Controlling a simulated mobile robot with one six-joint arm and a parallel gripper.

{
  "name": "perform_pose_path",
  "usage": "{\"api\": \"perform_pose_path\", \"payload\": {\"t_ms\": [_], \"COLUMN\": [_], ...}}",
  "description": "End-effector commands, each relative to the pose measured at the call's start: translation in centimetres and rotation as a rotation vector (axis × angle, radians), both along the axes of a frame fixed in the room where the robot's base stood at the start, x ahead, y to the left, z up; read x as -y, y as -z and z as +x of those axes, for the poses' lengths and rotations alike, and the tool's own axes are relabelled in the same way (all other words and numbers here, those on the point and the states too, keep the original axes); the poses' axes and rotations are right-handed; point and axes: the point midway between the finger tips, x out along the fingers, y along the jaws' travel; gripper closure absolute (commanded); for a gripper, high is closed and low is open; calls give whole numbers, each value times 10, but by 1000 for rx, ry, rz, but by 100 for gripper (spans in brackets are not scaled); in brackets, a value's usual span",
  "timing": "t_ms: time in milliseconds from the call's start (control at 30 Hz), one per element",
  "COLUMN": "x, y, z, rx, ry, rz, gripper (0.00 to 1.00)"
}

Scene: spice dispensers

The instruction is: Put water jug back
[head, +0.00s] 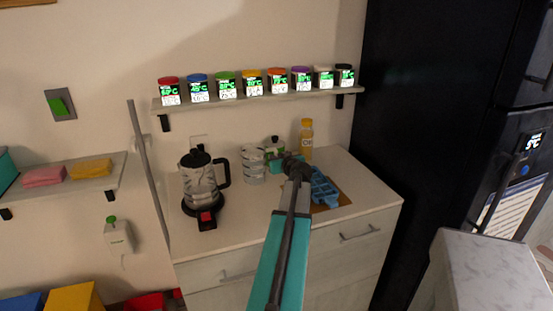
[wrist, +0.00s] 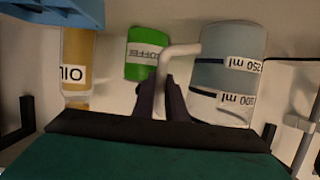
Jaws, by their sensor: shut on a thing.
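The water jug (head: 253,164) is a clear, greyish measuring jug at the back of the counter, right of the kettle. In the wrist view the jug (wrist: 226,75) appears upside down, with "250 ml" and "500 ml" marks and a pale handle (wrist: 178,50). My gripper (head: 281,162) is at the jug's right side, shut on its handle. The two dark fingers of my gripper (wrist: 161,92) lie on either side of the handle. The jug looks upright. I cannot tell whether its base touches the counter.
A kettle (head: 199,186) stands left of the jug. A green coffee jar (wrist: 143,55) and an oil bottle (head: 306,140) are close by on the right. A blue object (head: 323,190) lies on a brown board. A shelf (head: 240,101) of spice jars is above.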

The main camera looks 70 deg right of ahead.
Motion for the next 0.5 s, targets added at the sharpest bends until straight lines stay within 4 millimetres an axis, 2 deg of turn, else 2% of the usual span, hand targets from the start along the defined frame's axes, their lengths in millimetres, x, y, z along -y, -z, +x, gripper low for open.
{"api": "perform_pose_path", "payload": {"t_ms": [500], "x": [0], "y": [4], "z": [0], "rx": [4], "ry": [2], "rz": [-1], "gripper": [100]}}
